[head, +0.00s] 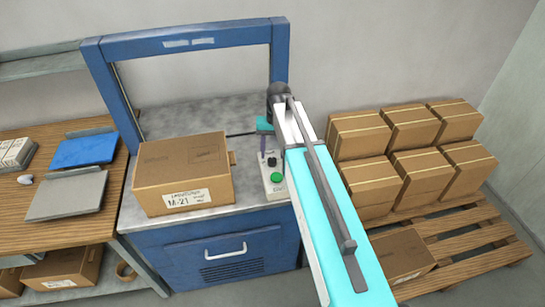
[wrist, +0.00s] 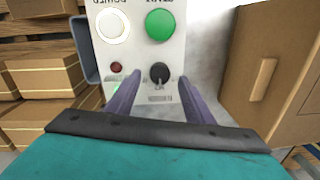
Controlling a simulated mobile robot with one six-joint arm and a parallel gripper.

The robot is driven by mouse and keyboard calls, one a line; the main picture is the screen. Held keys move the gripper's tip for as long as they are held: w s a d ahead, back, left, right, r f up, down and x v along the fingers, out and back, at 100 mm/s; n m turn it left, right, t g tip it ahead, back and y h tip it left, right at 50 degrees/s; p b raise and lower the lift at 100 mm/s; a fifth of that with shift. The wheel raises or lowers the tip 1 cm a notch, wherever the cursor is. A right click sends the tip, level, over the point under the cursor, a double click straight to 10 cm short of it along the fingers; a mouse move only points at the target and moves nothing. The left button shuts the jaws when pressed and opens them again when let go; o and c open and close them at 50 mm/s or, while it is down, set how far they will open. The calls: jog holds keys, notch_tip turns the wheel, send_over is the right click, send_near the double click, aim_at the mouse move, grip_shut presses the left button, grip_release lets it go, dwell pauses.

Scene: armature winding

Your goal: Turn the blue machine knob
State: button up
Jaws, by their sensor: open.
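The blue machine (head: 215,255) stands in the middle of the head view, with a grey control box (head: 275,192) on its top. In the wrist view the control box panel (wrist: 135,55) faces me and carries a small black knob (wrist: 159,73) below a green button (wrist: 160,25). My gripper (wrist: 158,82) is open, with one purple finger on each side of the knob in the picture. I cannot tell whether the fingers touch it. In the head view my gripper (head: 268,147) is just above the control box, and the knob is not clearly visible there.
A cardboard box (head: 185,178) sits on the machine top left of the control box. A white button (wrist: 113,26) and a red light (wrist: 116,67) are near the knob. Stacked boxes (head: 400,150) on a wooden pallet stand right; a wooden bench (head: 50,235) stands left.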

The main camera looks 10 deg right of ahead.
aim_at(275, 159)
notch_tip(275, 159, up, 11)
jog(key=b, duration=0.2)
jog(key=shift+d+b, duration=0.3)
jog(key=shift+d, duration=0.05)
jog(key=shift+s+f, duration=0.1)
jog(key=shift+f, duration=0.05)
dwell(0.6)
